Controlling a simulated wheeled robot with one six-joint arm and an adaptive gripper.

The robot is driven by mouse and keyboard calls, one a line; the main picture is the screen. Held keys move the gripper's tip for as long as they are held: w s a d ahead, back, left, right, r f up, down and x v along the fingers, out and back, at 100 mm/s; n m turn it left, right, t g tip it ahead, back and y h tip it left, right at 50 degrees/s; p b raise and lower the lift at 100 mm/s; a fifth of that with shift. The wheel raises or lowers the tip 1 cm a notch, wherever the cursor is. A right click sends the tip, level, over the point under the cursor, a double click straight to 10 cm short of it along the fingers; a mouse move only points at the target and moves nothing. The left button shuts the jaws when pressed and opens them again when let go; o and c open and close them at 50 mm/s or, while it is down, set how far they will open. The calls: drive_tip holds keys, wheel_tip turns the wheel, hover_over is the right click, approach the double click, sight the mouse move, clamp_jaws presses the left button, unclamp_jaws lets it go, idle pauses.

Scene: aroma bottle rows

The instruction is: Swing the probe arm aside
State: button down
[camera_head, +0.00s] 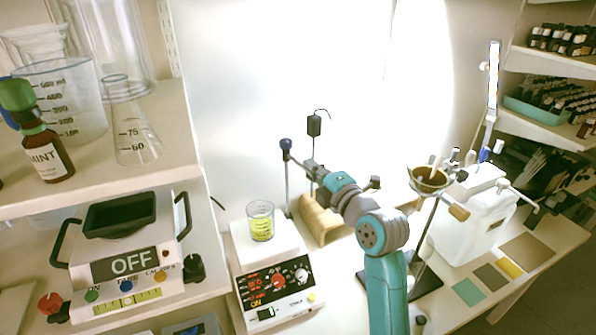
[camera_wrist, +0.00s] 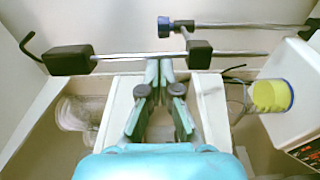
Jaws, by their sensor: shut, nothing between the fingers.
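The probe arm is a thin metal rod with a black block (camera_head: 314,124) and a hooked wire at one end; in the wrist view this block (camera_wrist: 68,60) is at left. The rod (camera_wrist: 225,56) crosses the wrist view through a black clamp beside a blue knob (camera_wrist: 164,27). The knob (camera_head: 286,144) tops an upright post behind the hotplate (camera_head: 270,285). My gripper (camera_wrist: 158,70) is shut and empty, its fingertips at the rod between block and clamp; contact is unclear. In the head view my gripper (camera_head: 313,166) is beside the post, its tips partly hidden.
A beaker of yellow-green liquid (camera_head: 260,228) stands on the hotplate, close to my gripper. A tan curved block (camera_head: 318,222) is behind it. A funnel on a stand (camera_head: 428,180) and a white jug (camera_head: 478,215) are at right. A shelf with glassware (camera_head: 132,135) is at left.

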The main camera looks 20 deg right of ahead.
drive_tip(key=w+d, duration=0.3)
drive_tip(key=d, duration=0.4)
drive_tip(key=shift+w+d, duration=0.2)
drive_tip(key=shift+d, duration=0.2)
idle(0.4)
